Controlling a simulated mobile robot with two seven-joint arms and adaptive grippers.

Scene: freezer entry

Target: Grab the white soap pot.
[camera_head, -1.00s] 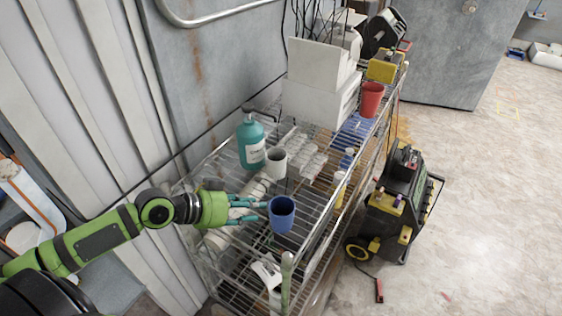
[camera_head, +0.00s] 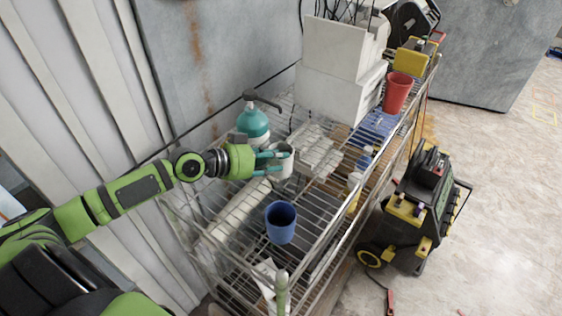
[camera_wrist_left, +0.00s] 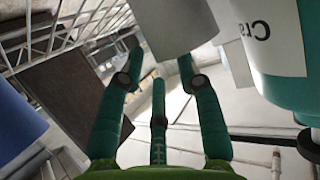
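The white pot (camera_head: 284,168) stands on the wire shelf (camera_head: 240,238), just right of a teal pump bottle (camera_head: 253,122). My left gripper (camera_head: 274,161) is at the pot's left side, with its teal fingers overlapping the pot in the head view. In the left wrist view the pot (camera_wrist_left: 180,22) is ahead of and partly between the spread fingers of the gripper (camera_wrist_left: 160,66). The fingers look open, and I cannot tell whether they touch the pot.
A blue cup (camera_head: 281,226) stands on the shelf nearer me. White boxes (camera_head: 338,92) and a red cup (camera_head: 397,92) are farther back. The teal bottle (camera_wrist_left: 285,55) is close on the gripper's right in the wrist view. A black machine (camera_head: 425,205) stands on the floor at right.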

